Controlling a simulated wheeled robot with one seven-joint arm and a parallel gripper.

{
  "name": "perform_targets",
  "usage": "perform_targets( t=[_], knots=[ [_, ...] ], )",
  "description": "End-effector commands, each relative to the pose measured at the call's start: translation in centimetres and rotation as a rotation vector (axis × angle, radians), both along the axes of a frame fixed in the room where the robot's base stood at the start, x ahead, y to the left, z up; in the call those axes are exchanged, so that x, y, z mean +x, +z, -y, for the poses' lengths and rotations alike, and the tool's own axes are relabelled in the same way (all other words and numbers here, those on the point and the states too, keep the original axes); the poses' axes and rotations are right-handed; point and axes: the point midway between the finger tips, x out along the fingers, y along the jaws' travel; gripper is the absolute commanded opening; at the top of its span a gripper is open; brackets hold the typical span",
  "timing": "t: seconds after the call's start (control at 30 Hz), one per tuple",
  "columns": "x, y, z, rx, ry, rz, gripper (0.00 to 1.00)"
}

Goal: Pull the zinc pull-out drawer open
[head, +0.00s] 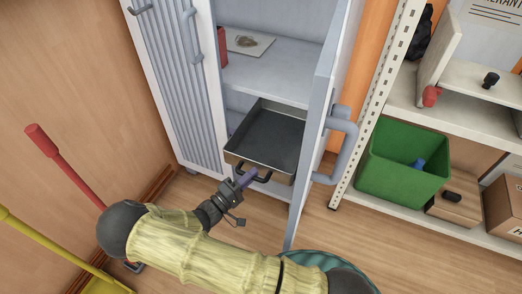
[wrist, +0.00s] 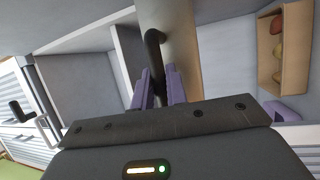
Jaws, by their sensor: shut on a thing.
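The zinc pull-out drawer (head: 252,160) is a shallow, dark grey metal tray low inside the light blue cabinet. It stands out from under the shelf, so its empty-looking inside shows. A black bar handle (head: 263,178) sits on its front. My gripper (head: 246,178) has purple fingers and is at the handle. In the wrist view the black handle (wrist: 153,45) rises between the fingers of my gripper (wrist: 161,88), which is shut on it. The drawer's front (wrist: 180,40) shows there as a tan strip. The fingers hide part of the handle.
The right cabinet door (head: 312,130) stands open beside the drawer. The ribbed left door (head: 172,75) is at the left. A shelf rack with a green bin (head: 380,190) stands right. Red (head: 65,165) and yellow (head: 45,240) poles are at left.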

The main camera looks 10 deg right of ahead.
Motion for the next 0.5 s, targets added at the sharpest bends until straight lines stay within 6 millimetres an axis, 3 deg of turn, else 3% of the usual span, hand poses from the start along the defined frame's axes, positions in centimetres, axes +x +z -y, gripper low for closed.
perform_targets(
  t=[0.03,0.2,0.5],
  knots=[
    [-1.3,0.4,-0.8,-0.003,0.002,-0.004,0.0],
    [-3.9,0.2,-2.5,-0.002,0.0,-0.003,0.0],
    [-5.3,-0.1,-3.3,-0.001,-0.006,-0.001,0.0]
  ],
)
